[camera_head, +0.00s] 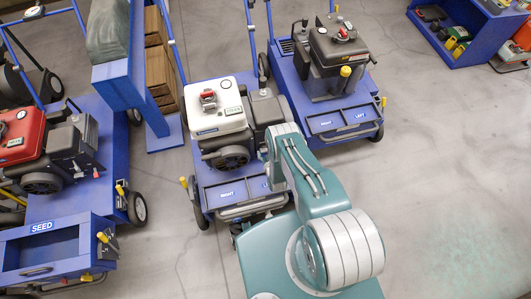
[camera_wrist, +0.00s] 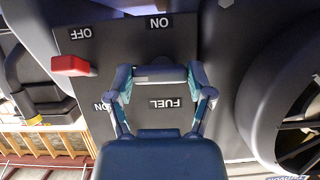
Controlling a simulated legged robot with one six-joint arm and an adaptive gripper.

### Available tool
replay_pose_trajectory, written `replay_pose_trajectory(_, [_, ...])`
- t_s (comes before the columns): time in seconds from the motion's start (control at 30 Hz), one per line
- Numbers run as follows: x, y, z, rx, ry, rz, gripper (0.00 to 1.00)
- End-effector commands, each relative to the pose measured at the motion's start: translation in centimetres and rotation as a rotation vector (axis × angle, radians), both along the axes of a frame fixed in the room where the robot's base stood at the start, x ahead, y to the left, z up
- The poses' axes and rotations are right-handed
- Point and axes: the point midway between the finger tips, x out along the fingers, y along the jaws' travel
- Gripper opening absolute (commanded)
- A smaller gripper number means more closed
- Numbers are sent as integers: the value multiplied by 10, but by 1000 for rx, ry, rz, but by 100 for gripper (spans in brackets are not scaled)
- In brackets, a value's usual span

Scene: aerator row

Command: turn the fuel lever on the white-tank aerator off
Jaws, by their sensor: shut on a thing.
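The white-tank aerator (camera_head: 218,110) stands at the centre of the head view, with a black engine on a blue deck. My arm reaches to the right side of its engine, and my gripper is hidden there. In the wrist view my gripper (camera_wrist: 160,78) is at a dark panel with upside-down lettering. Its fingers are closed in on a grey bar, the fuel lever (camera_wrist: 160,73), beside the FUEL label (camera_wrist: 172,103). An ON label (camera_wrist: 160,23) lies just above the fingertips. An OFF label (camera_wrist: 80,33) is at the upper left.
A red switch (camera_wrist: 70,65) sits left of my gripper, and a black round wheel (camera_wrist: 290,100) is at the right. A red-tank aerator (camera_head: 22,135) and a black-tank aerator (camera_head: 338,48) flank the white one. Open floor lies at the right.

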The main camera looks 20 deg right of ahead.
Motion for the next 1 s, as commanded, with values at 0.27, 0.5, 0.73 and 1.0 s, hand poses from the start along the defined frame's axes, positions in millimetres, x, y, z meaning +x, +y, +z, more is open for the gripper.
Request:
replay_pose_trajectory(0.27, [3,0,2,-45,-5,0,21])
replay_pose_trajectory(0.5, [3,0,2,-46,-6,1,21])
replay_pose_trajectory(0.73, [2,0,2,-46,-5,2,100])
replay_pose_trajectory(1.0, [1,1,1,-45,-3,1,100])
